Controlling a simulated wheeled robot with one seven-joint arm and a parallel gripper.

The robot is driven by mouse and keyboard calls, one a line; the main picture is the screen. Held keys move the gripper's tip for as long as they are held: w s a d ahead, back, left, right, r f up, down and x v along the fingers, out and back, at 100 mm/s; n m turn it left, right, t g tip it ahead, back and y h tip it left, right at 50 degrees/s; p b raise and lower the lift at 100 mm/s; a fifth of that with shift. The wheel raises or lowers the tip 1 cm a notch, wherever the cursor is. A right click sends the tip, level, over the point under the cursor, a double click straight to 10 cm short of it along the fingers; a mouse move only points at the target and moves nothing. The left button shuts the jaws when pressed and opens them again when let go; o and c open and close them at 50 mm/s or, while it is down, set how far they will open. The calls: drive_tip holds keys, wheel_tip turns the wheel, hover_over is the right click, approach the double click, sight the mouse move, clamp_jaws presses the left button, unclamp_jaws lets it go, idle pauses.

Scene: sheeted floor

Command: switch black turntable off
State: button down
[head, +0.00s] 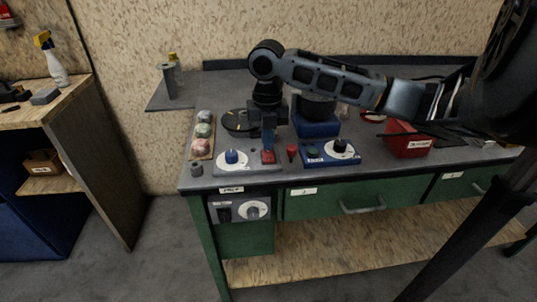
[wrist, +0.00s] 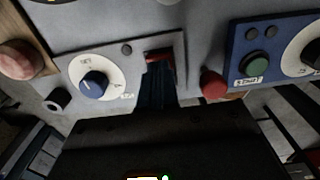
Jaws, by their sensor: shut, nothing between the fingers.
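The black turntable (head: 236,122) stands at the back of a grey control plate (head: 246,168), partly hidden by my arm. On the plate are a blue knob (head: 231,157) on a white dial and a red switch (head: 268,157). The wrist view shows the blue knob (wrist: 93,84) and the red switch (wrist: 163,57) in a dark frame. My gripper (head: 268,148) points down, shut and empty, just at the red switch. In the wrist view the fingertips (wrist: 155,88) overlap the switch's near edge. I cannot tell whether they touch it, nor its exact position.
To the right stand a red mushroom button (wrist: 212,84) and a blue device (head: 331,154) with a green button and black knob. A red box (head: 406,140) is further right. A small dark cylinder (head: 196,169) stands near the front-left edge.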

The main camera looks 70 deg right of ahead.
drive_tip(key=shift+f+b, duration=0.35)
drive_tip(key=shift+f, duration=0.1)
drive_tip(key=shift+r, duration=0.15)
drive_tip(key=shift+r+p, duration=2.4)
drive_tip(key=shift+r, duration=1)
